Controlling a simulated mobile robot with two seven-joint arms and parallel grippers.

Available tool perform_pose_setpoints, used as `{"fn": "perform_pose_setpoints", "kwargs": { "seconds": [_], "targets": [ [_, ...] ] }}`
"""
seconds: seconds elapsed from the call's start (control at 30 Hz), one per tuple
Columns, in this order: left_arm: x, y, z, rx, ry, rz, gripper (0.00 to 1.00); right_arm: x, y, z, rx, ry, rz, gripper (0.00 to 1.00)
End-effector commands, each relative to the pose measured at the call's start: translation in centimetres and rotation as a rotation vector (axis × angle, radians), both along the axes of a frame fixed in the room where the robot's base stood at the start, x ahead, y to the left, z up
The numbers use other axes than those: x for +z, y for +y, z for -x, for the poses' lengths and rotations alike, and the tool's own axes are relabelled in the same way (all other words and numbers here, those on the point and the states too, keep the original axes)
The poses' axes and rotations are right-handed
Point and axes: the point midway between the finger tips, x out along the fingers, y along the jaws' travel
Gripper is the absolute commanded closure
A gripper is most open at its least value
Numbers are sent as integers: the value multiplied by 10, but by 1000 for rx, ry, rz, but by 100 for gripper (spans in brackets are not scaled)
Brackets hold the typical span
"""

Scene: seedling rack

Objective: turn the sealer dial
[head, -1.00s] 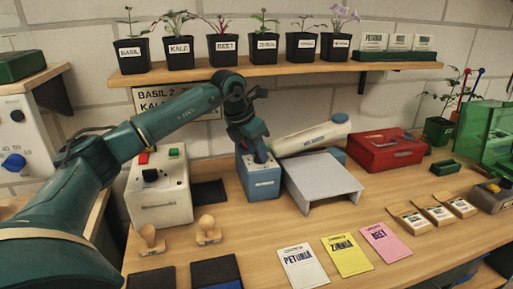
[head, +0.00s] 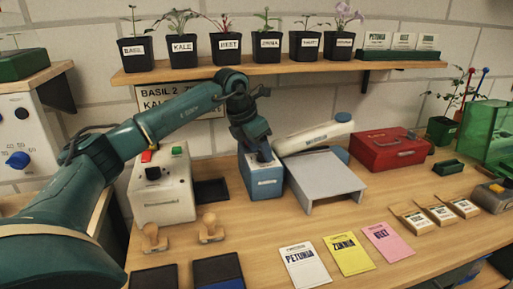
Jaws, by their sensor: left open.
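A white box (head: 164,203) stands on the bench at centre left. It has a black dial (head: 153,173), a red button (head: 147,156) and a green button (head: 177,150); I cannot read a name on it. My left gripper (head: 263,159) points down at the top of a blue box (head: 263,184), to the right of the dial and apart from it. Its jaws are open, but the fingertips are small and partly hidden. A cabinet at the far left has a blue dial (head: 17,160) and a black knob. My right gripper is not in view.
A grey stand (head: 326,178) is right of the blue box, with a pale roll (head: 312,138) behind. Two wooden stamps (head: 211,229) and dark pads (head: 218,270) lie in front of the white box. A shelf (head: 280,70) with potted seedlings hangs above. Seed packets (head: 352,254) lie at the front.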

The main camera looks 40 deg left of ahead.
Motion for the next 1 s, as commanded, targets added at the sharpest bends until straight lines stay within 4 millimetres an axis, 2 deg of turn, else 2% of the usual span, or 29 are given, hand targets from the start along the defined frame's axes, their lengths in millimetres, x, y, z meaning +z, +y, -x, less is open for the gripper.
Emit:
{"fn": "perform_pose_setpoints", "kwargs": {
  "seconds": [0.17,0.27,0.5,0.7,0.83,1.0],
  "targets": [
    [12,2,4,0,-3,0,47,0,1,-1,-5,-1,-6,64],
    [28,5,10,2,-4,0,47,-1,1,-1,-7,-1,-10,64],
    [25,27,66,4,0,-4,47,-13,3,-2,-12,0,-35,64],
    [25,40,103,3,1,-3,47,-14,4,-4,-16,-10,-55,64],
    [26,44,117,2,1,0,47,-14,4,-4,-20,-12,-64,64],
    [27,46,123,0,0,0,47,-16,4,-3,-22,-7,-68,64]
  ]
}}
